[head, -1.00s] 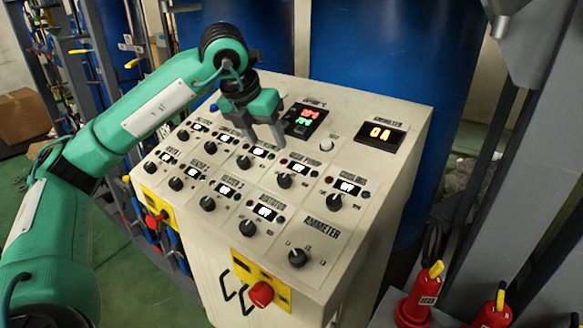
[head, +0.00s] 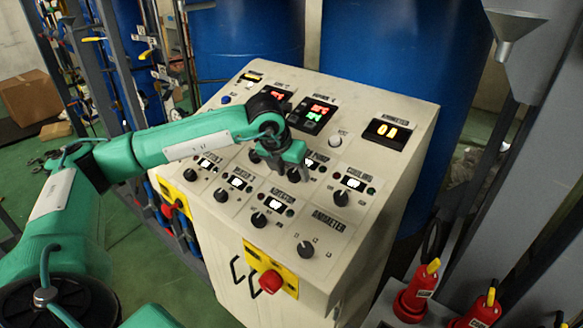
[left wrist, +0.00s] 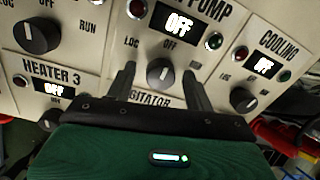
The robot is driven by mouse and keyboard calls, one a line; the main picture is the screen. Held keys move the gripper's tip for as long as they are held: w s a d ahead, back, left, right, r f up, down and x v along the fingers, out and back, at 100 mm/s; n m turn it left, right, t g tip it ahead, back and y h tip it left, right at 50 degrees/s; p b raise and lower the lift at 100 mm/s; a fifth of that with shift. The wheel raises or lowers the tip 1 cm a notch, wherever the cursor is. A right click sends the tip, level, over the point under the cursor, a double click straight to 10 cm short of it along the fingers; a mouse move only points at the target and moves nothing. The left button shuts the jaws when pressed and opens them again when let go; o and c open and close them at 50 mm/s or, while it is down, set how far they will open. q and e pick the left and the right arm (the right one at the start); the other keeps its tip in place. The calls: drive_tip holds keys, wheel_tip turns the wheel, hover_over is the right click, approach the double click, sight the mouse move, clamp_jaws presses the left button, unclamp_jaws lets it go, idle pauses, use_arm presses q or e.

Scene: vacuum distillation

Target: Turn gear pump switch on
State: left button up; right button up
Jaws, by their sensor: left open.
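The gear pump switch is a round black knob (left wrist: 160,72) on the slanted panel, under the label ending in "PUMP". Its white pointer is up toward OFF, and the display (left wrist: 179,21) above it reads OFF. My left gripper (left wrist: 161,84) is open, with one finger on each side of this knob in the left wrist view; whether the fingers touch it I cannot tell. In the head view my left gripper (head: 288,166) is low over the panel and partly hides the knob. My right gripper is not in view.
The cooling knob (left wrist: 243,98) is close on the right, and another knob (left wrist: 37,36) is on the left. The control panel (head: 345,250) carries several more knobs and a red emergency button (head: 270,281) on its front. Blue drums (head: 385,55) stand behind.

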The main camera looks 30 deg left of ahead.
use_arm(q)
drive_tip(key=shift+c, duration=0.2)
drive_tip(key=c, duration=0.9)
drive_tip(key=shift+f+m+b, duration=0.2)
drive_tip(key=shift+m+b, duration=0.3)
drive_tip(key=shift+b, duration=0.5)
drive_tip(key=m+b, duration=0.4)
drive_tip(key=b, duration=0.1)
drive_tip(key=m+b, duration=0.2)
drive_tip(key=m, duration=0.1)
drive_tip(key=shift+r+m+b, duration=0.1)
drive_tip(key=shift+m+b, duration=0.2)
drive_tip(key=shift+b, duration=0.05)
drive_tip(key=shift+r+m+b, duration=0.15)
drive_tip(key=shift+m+b, duration=0.7)
drive_tip(key=shift+m, duration=0.85)
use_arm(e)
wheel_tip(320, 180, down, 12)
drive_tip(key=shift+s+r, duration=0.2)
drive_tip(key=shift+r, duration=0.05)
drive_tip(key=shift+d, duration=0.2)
use_arm(q)
drive_tip(key=o, duration=0.9)
